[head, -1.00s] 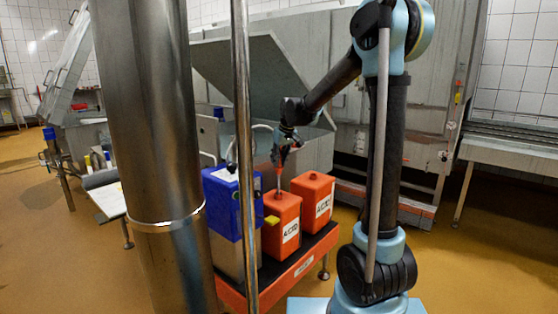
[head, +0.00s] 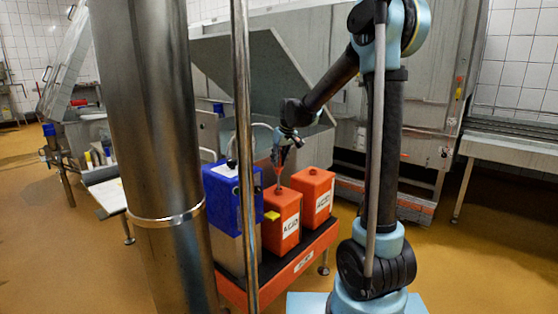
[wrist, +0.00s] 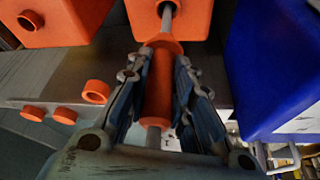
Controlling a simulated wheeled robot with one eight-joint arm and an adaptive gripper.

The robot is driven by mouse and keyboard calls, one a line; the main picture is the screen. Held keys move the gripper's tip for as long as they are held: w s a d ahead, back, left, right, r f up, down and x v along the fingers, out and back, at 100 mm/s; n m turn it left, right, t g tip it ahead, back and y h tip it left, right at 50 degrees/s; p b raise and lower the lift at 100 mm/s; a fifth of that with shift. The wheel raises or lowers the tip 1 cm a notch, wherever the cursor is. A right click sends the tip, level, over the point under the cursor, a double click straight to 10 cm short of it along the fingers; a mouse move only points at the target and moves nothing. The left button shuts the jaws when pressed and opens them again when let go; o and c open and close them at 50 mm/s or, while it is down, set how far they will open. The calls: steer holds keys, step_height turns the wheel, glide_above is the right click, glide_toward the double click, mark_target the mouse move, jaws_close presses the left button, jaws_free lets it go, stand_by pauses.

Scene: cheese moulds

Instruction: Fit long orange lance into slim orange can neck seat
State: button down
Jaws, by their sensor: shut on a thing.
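The front orange can (head: 281,222), labelled ACID, stands on the red stand, and its top shows in the wrist view (wrist: 203,22). My gripper (wrist: 158,68) is shut on the orange body of the long lance (wrist: 158,88). It also shows above the front can in the head view (head: 279,158). The lance's grey tube (wrist: 167,22) runs into the neck opening of that can. The orange collar is still apart from the neck, with a short length of tube bare between them. The tube's lower end is hidden inside the can.
A blue-topped container (head: 228,200) stands close on the left. Several orange caps (wrist: 97,92) show below the cans. A thin metal pole (head: 245,120) crosses the view.

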step_height(320, 180, down, 10)
stand_by(4.5)
steer(key=c, duration=1.3)
jaws_free()
steer(key=shift+f, duration=0.1)
steer(key=v, duration=1.2)
